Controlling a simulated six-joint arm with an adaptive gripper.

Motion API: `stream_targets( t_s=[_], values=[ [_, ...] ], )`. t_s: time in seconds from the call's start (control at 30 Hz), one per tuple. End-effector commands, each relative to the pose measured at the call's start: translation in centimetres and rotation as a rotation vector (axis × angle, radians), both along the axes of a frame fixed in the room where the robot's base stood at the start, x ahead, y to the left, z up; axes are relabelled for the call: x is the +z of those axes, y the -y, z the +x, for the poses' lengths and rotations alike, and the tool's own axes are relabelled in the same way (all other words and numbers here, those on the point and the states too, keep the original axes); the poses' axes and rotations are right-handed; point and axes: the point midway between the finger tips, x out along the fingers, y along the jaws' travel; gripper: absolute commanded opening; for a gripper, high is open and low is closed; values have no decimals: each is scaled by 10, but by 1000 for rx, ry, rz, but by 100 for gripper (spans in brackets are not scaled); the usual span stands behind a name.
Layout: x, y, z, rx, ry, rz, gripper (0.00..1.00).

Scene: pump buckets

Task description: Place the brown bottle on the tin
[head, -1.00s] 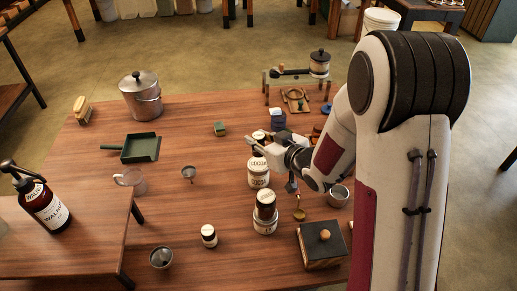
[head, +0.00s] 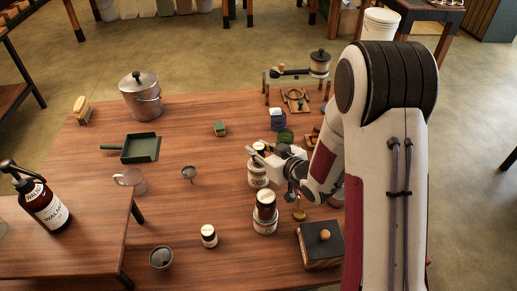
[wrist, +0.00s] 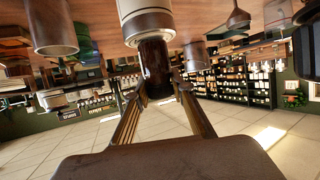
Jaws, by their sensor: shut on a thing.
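The brown bottle (wrist: 155,65) is held between the two fingers of my gripper (wrist: 158,98) in the wrist view, where the scene appears upside down. My gripper (head: 256,154) also shows in the head view over the white tin (head: 257,181). The tin (wrist: 138,8), pale with a brown band, is directly beneath the bottle and lined up with it. The bottle stands about upright. My gripper covers much of the bottle and the tin's top in the head view. I cannot tell for certain whether the bottle's base touches the tin.
A dark box (head: 320,246) is at the front right. A funnel (head: 189,172) and a green dustpan (head: 140,148) lie left. The table between them is clear.

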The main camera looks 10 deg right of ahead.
Motion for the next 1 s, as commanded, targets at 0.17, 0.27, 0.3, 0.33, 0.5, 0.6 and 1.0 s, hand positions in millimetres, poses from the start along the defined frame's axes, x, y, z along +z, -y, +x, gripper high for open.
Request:
stream_targets(
  t_s=[0.17,0.27,0.3,0.33,0.5,0.6,1.0],
  values=[
    [0,0,0,0,1,0,0],
    [0,0,0,0,1,0,0],
    [-1,0,0,0,1,0,0],
    [-1,0,0,0,1,0,0],
    [-3,0,0,0,0,0,40],
    [-3,0,0,0,0,0,40],
    [0,0,0,0,0,0,40]
  ],
)
